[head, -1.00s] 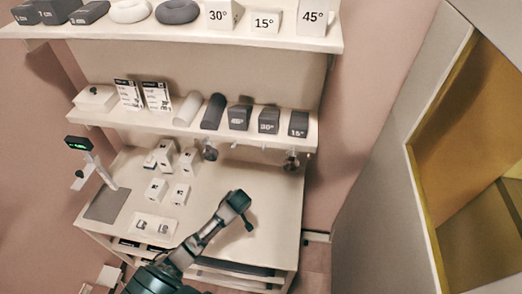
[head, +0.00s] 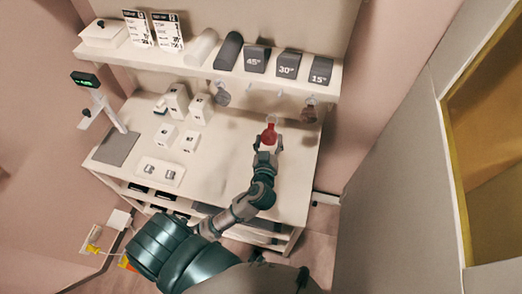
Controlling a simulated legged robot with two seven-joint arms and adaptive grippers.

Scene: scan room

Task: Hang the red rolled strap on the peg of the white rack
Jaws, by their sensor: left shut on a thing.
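My left gripper (head: 268,148) reaches up over the white rack's worktop and is shut on the red rolled strap (head: 269,133). The strap stands up from the fingertips, below the middle shelf (head: 205,72) of the white rack and apart from it. Small pegs stick out under that shelf's front edge; a bare one (head: 279,94) is above the strap. A grey rolled strap (head: 221,97) hangs at the left of the row and a dark brownish one (head: 308,113) at the right. My right gripper is not in view.
The shelf holds grey wedges (head: 288,64), rolls, two cards and a white box (head: 105,33). White blocks (head: 177,101) and a grey pad (head: 115,148) with a display stand occupy the worktop's left. The worktop's right (head: 292,180) is clear. A grey wall panel (head: 400,165) stands at right.

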